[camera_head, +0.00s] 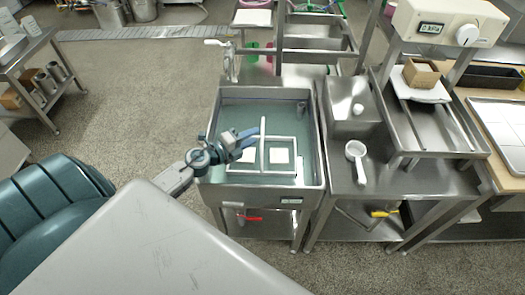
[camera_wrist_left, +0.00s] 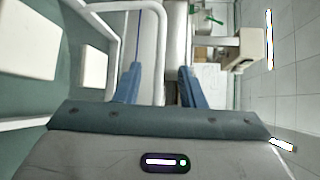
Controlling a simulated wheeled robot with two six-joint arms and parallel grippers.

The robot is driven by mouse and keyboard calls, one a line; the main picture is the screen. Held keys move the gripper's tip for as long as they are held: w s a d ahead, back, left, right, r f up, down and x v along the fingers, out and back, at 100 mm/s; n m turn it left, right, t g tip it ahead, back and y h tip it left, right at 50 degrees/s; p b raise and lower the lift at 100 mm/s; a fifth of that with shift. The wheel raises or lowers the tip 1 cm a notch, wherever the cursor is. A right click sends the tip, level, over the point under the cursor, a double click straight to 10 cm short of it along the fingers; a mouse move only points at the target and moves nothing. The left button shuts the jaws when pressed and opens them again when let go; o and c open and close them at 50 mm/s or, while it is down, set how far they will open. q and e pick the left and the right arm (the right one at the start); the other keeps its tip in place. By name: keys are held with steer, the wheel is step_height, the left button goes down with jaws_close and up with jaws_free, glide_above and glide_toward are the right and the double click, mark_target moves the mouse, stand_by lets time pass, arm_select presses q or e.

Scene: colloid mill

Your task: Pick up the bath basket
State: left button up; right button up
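The bath basket (camera_head: 297,157) is a white wire frame with a tall handle, standing in the water bath (camera_head: 228,177), a steel tank of greenish liquid. It holds two pale square blocks, one on each side of a divider. My left gripper (camera_head: 248,137) reaches over the tank from the left, beside the basket's handle. In the left wrist view its blue fingers (camera_wrist_left: 158,75) are spread apart. The white handle (camera_wrist_left: 161,45) shows between them in that view; I cannot tell whether it touches either finger. My right gripper is not in view.
A steel bench (camera_head: 430,188) with a white ladle (camera_head: 356,150) and a metal box (camera_head: 350,100) stands right of the tank. A hand-cranked rack (camera_head: 290,40) rises behind it. A grey surface (camera_head: 165,250) fills the front. Open floor lies to the left.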

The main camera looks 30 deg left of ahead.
mark_target(263, 131)
arm_select(q)
steer(key=shift+p+x, duration=0.6)
steer(key=shift+x, duration=2.05)
steer(key=shift+s, duration=0.1)
jaws_close()
